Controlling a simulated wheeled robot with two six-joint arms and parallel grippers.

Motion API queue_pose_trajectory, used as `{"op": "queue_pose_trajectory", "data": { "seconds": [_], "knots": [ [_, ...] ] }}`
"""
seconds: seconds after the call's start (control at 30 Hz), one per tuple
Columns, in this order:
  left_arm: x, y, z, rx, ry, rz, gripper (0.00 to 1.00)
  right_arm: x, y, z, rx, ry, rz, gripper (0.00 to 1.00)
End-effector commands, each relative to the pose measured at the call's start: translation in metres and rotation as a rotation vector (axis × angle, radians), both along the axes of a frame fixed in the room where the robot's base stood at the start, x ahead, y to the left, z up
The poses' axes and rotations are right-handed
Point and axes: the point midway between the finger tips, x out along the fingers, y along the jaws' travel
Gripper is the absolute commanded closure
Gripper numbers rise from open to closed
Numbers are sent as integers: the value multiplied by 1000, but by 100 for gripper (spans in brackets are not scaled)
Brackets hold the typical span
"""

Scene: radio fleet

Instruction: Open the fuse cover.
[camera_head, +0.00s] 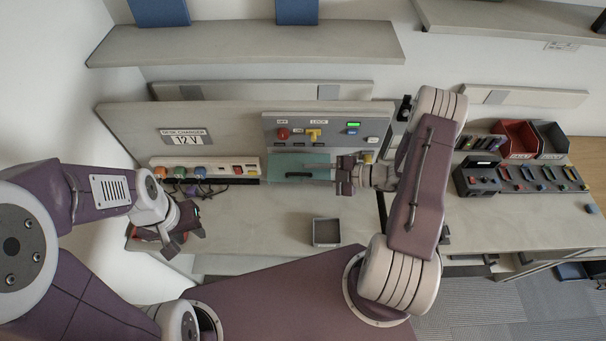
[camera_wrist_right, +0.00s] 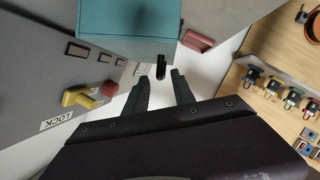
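The teal cover (camera_head: 312,159), which I take to be the fuse cover, is at the lower part of the grey panel (camera_head: 360,118). A dark bar handle (camera_head: 300,175) runs along it. In the right wrist view the cover (camera_wrist_right: 125,28) is at the top, with the dark handle (camera_wrist_right: 160,66) end-on just beyond my fingertips. My right gripper (camera_head: 342,175) is at the cover's right end; its fingers (camera_wrist_right: 162,88) are apart with nothing visible between them. My left gripper (camera_head: 184,240) is over the desk's left end, fingers apart, empty as far as I see.
A yellow lever (camera_head: 313,134) by a LOCK label and a red knob (camera_head: 282,133) are above the cover. A charger strip (camera_head: 205,168) with coloured plugs is to the left. A small open tray (camera_head: 326,232) stands on the desk; clear surface surrounds it.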

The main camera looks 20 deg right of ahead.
Motion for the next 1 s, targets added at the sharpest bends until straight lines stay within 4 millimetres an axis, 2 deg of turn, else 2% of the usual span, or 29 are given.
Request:
{"op": "queue_pose_trajectory", "data": {
  "seconds": [0.03,0.2,0.37,0.87,0.97,1.0],
  "knots": [
    [0,0,-8,0,0,0,64,-4,-11,-1,-2,-3,-7,69],
    [0,0,-15,0,0,0,64,-20,-38,11,-2,-3,-5,69],
    [0,0,-16,0,0,0,64,-27,-48,16,-1,-1,0,69],
    [0,0,-17,0,0,0,64,-27,-47,16,0,0,4,69],
    [0,0,-26,0,0,0,64,-22,-30,14,-21,-21,67,69],
    [0,0,-33,0,0,0,64,-16,-17,18,-51,-55,120,69]
  ]
}}
